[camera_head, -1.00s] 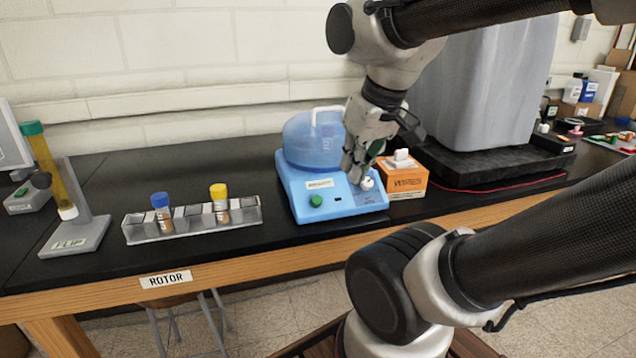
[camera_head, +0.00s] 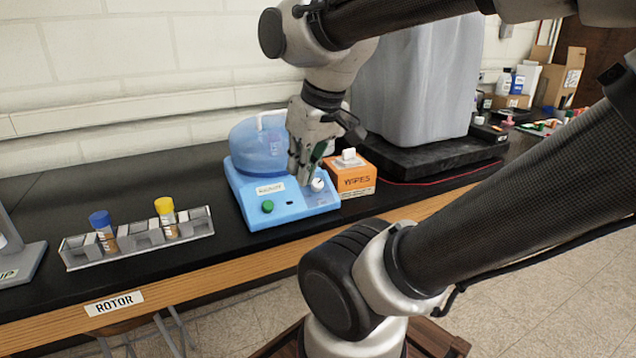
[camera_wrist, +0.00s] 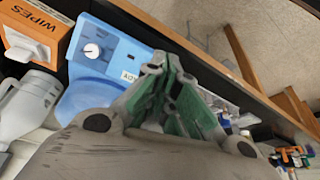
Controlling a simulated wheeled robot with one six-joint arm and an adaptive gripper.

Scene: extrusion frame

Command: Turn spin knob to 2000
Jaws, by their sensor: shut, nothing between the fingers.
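The blue centrifuge (camera_head: 290,209) stands on the black bench, with a translucent blue domed lid. Its white spin knob (camera_head: 317,185) is on the right of the front panel, and a green button (camera_head: 267,207) is on the left. The knob (camera_wrist: 91,50) also shows in the wrist view, round and white with a dark pointer mark; its scale is too small to read. My gripper (camera_head: 305,184) is shut and empty, just left of the knob in the head view. In the wrist view its green-padded fingertips (camera_wrist: 158,68) are to the right of the knob, apart from it.
An orange wipes box (camera_head: 354,180) stands close to the right of the centrifuge. A tube rack (camera_head: 142,236) with a blue-capped and a yellow-capped tube stands to the left. A large grey bin-like container (camera_head: 415,80) is behind right. Bare bench lies between rack and centrifuge.

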